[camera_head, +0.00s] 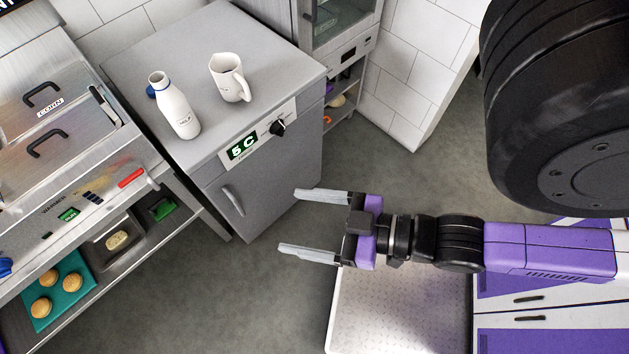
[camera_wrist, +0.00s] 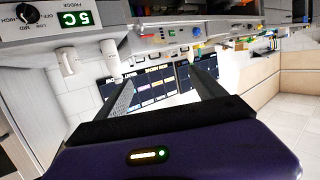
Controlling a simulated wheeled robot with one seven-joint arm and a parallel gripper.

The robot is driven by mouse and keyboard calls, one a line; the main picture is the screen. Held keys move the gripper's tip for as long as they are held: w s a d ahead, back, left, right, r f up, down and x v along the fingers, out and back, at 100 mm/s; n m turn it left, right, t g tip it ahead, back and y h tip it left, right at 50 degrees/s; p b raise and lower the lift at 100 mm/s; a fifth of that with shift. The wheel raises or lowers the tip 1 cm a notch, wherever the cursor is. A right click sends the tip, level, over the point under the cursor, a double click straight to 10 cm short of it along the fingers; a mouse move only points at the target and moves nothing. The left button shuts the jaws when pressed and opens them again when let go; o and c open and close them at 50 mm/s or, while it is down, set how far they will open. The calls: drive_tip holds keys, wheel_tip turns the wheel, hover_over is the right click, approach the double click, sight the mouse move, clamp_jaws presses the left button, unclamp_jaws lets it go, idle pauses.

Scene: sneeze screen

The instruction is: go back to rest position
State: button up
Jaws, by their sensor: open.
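My gripper (camera_head: 313,222) is open and empty in the head view. Its two pale fingers point left, toward the grey fridge, with the floor below them. In the wrist view my gripper (camera_wrist: 165,92) also shows with its fingers spread and nothing between them. My purple and black arm reaches in from the right of the head view.
A white bottle (camera_head: 175,106) and a white mug (camera_head: 229,78) stand upright on the grey fridge (camera_head: 258,50). A steel warmer counter (camera_head: 75,130) is at the left, with buns on a teal tray (camera_head: 70,268) below. Open floor (camera_head: 210,300) lies between.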

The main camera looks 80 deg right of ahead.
drive_tip(key=shift+s+a+r+y, duration=0.15)
drive_tip(key=shift+s+a+r, duration=0.05)
drive_tip(key=shift+s+r, duration=0.4)
drive_tip(key=shift+s+a+r+y, duration=0.2)
drive_tip(key=shift+s+r, duration=0.2)
drive_tip(key=shift+r, duration=0.25)
wheel_tip(320, 180, down, 2)
drive_tip(key=shift+f+b, duration=0.25)
drive_tip(key=shift+b, duration=0.9)
drive_tip(key=shift+c, duration=0.4)
